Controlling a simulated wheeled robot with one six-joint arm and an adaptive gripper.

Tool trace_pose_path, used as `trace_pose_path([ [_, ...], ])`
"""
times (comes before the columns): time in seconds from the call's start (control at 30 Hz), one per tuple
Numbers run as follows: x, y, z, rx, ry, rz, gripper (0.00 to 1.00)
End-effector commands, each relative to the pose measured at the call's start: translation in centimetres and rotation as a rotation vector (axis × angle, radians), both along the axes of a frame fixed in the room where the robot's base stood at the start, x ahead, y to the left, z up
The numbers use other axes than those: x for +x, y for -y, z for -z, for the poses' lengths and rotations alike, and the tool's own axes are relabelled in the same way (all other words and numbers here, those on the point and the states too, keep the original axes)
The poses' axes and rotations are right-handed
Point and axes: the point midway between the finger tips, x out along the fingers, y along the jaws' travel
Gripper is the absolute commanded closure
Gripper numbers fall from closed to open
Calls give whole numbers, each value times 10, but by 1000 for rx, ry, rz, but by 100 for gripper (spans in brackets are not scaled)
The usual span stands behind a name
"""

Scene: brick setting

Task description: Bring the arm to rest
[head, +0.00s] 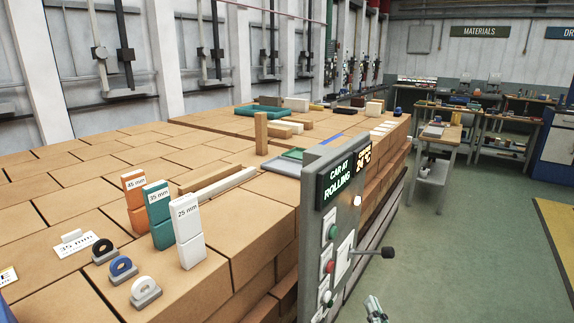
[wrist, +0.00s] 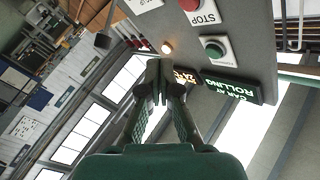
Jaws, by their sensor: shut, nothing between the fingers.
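My gripper (head: 376,309) shows only in part at the bottom edge of the head view, to the right of the grey control panel (head: 312,235). In the wrist view my gripper (wrist: 156,78) has its fingers together, with nothing between them. The panel (wrist: 240,25) fills the upper right of that view, with a red STOP button (wrist: 189,4), a green button (wrist: 213,48) and a lit lamp (wrist: 167,47). The fingertips appear close to the lamp in the picture; I cannot tell whether they touch the panel.
A lever with a black knob (head: 388,252) sticks out from the panel. Left of it, a brick stack (head: 245,225) carries orange, teal and white gauge blocks, three ring pieces and several loose bricks. Open green floor (head: 450,235) lies to the right, before the work tables.

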Motion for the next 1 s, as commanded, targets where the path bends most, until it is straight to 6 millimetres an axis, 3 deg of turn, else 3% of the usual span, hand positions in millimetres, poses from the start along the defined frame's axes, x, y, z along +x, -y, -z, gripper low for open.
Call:
trace_pose_path([
  [0.03, -16, -1, 18, -14, -20, 9, 100],
  [0.2, -66, -2, 61, -69, -58, 40, 100],
  [0.5, -164, -4, 116, -182, -129, 76, 100],
  [0.7, -230, -5, 136, -265, -174, 86, 100],
  [1.0, -328, -8, 145, -397, -235, 78, 100],
])
